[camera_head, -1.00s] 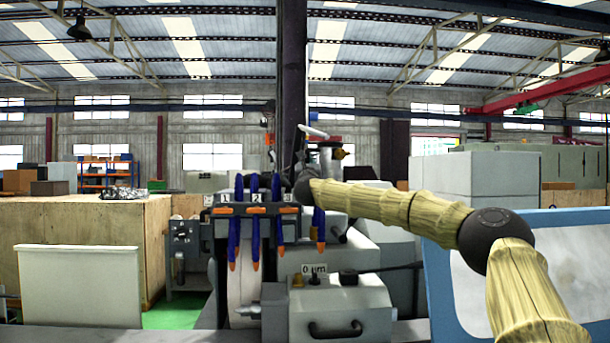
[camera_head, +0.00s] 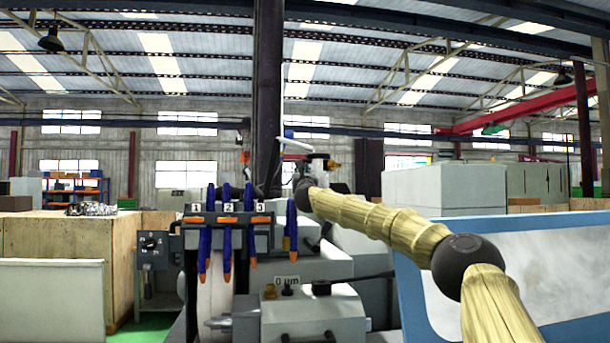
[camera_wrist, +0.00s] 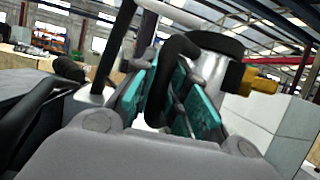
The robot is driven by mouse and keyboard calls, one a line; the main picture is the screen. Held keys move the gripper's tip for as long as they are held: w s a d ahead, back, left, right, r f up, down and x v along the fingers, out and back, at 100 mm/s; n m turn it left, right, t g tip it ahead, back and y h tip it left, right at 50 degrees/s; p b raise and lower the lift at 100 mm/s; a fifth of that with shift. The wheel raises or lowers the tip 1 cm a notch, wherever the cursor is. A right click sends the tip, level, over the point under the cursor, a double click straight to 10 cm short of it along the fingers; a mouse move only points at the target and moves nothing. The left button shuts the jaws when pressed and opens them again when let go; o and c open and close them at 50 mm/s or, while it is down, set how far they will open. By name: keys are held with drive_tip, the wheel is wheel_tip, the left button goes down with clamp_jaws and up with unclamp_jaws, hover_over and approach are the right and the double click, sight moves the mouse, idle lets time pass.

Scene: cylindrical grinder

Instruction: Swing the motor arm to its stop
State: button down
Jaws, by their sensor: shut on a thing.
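In the wrist view my gripper (camera_wrist: 168,88) has teal-padded fingers shut on a black curved handle (camera_wrist: 181,47). Close beyond the handle stands a silver cylinder with a dark top (camera_wrist: 215,50) and a yellow knob (camera_wrist: 259,82), apparently the motor arm's unit. A pale bar (camera_wrist: 175,13) crosses above it. In the head view the cylinder's yellow knob (camera_head: 333,163) shows beyond the end of my arm, above the grinder. My gripper is mostly hidden there behind my dark wrist joint. Where the arm's stop lies cannot be told.
The grinder's panel (camera_head: 228,240) with blue, orange-tipped hoses stands left of my arm. A grey block with a "0 µm" label (camera_head: 287,282) is below. A blue-framed panel (camera_head: 540,250) is close on the right. A wooden crate (camera_head: 122,270) stands left.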

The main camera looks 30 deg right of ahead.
drive_tip(key=shift+s+d+r, duration=0.15)
drive_tip(key=shift+d+r, duration=0.1)
drive_tip(key=c, duration=1.9)
unclamp_jaws()
drive_tip(key=o, duration=0.5)
drive_tip(key=shift+d+f, duration=0.1)
drive_tip(key=shift+d, duration=0.05)
drive_tip(key=shift+a+f, duration=0.15)
drive_tip(key=shift+a, duration=0.05)
drive_tip(key=shift+v, duration=5.8)
